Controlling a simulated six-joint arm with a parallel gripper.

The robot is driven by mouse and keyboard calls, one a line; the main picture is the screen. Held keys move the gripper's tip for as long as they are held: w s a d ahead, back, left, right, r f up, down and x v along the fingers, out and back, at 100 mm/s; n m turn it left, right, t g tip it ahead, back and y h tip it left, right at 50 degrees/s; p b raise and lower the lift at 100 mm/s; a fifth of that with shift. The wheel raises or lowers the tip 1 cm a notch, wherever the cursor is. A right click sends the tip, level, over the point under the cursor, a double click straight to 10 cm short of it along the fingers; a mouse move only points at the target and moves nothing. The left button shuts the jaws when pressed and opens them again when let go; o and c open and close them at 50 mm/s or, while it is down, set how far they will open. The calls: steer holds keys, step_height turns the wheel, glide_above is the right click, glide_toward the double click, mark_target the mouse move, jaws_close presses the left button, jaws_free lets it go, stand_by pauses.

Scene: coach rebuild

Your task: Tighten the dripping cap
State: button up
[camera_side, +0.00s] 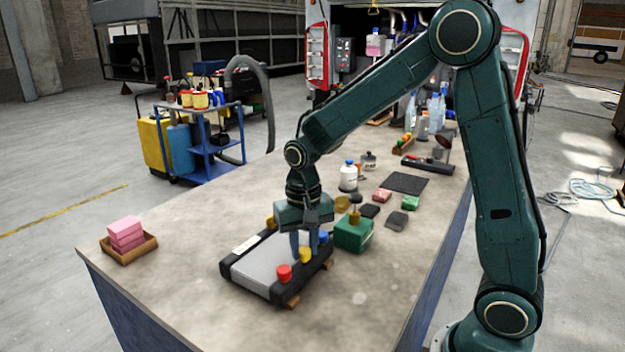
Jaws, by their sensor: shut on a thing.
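A flat black-framed unit with a grey top (262,262) lies on the workbench, slightly tilted on small wooden blocks. Along its right edge stand a red cap (284,272), a yellow cap (305,255) and a blue cap (323,237). The fingers partly hide that cap. I cannot make out any drip.
A wooden tray (129,249) with pink blocks is at the left. The bench front is clear.

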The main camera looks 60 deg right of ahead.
mark_target(305, 250)
steer(key=shift+r+m, duration=0.1)
steer(key=shift+m, duration=0.4)
steer(key=o, duration=1)
step_height(305, 250, up, 14)
stand_by(0.3)
stand_by(0.3)
